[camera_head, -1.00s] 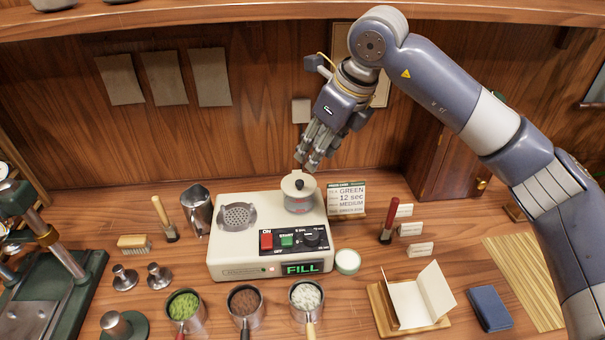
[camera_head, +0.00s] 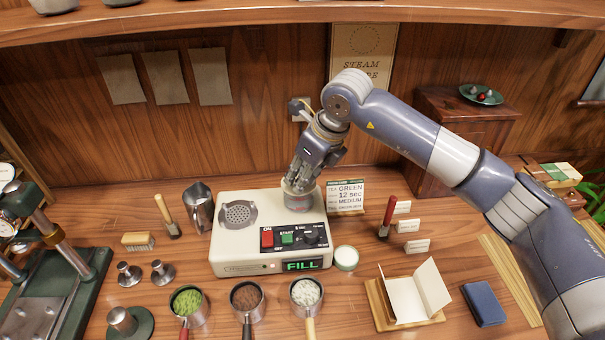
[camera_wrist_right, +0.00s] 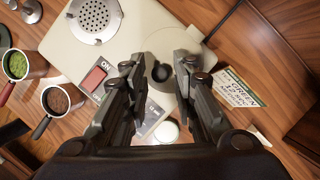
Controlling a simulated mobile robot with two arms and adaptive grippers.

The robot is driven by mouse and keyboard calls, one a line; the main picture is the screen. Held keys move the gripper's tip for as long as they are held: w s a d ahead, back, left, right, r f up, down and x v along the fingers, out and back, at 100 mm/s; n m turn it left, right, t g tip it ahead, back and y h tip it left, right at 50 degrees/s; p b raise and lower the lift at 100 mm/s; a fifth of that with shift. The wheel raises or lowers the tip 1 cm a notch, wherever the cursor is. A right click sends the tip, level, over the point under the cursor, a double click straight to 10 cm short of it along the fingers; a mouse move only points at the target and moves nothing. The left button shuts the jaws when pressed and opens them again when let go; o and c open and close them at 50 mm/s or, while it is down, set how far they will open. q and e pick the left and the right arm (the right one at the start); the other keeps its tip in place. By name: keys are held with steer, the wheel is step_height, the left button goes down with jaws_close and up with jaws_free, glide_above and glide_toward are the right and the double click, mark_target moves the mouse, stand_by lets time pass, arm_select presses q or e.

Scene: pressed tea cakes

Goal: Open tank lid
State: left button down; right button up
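The steamer (camera_head: 240,255) is a cream box with a round perforated plate and a display reading FILL. Its small tank (camera_head: 299,203) stands at the back right of the top. My right gripper (camera_head: 299,184) is down over the tank and hides most of its lid in the head view. In the right wrist view the lid's black knob (camera_wrist_right: 162,72) lies between the two fingers of my right gripper (camera_wrist_right: 160,80). The fingers are apart, with a gap showing on either side of the knob. My left gripper is not in view.
A metal pitcher (camera_head: 199,208) stands left of the steamer. A sign card (camera_head: 346,196) stands close to the right of the tank. Several filled portafilters lie in front, including one with green powder (camera_head: 187,302). A white-topped jar (camera_head: 346,257) is by the front right corner.

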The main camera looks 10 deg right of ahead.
jaws_close()
steer(key=shift+r, duration=0.1)
steer(key=shift+w+r+g+p, duration=0.6)
steer(key=shift+r+g+p, duration=0.1)
steer(key=shift+g+p, duration=0.5)
steer(key=shift+w+r+m+g+p, duration=0.45)
steer(key=shift+w+g+p, duration=0.3)
steer(key=shift+g+p, duration=0.35)
steer(key=shift+w+r+g, duration=0.15)
steer(key=shift+w+g, duration=0.05)
steer(key=shift+g, duration=0.3)
